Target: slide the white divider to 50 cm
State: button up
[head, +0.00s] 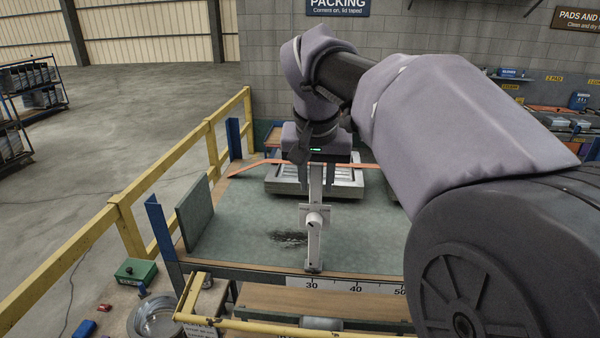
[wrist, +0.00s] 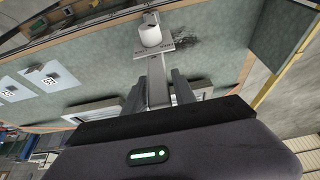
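The white divider (head: 314,236) is a long pale bar with a round knob (head: 314,219) on a small cross plate. It lies across the green bench top, its near end at about the 30 mark on the scale (head: 355,287). The 50 mark is farther right, beside my arm. My gripper (head: 316,182) is over the far part of the divider. In the wrist view, its two fingers (wrist: 160,88) stand on either side of the bar (wrist: 156,72), with narrow gaps seeming to show. The knob also shows there (wrist: 150,35). The exact fingertip contact is hidden.
A green upright panel (head: 195,213) stands at the bench's left end. A grey metal tray (head: 345,186) lies behind the divider. A dark smudge (head: 287,238) marks the bench left of the bar. A yellow rail (head: 215,140) runs along the left. The bench right of the divider looks clear.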

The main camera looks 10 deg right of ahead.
grip_shut()
dwell(1.2)
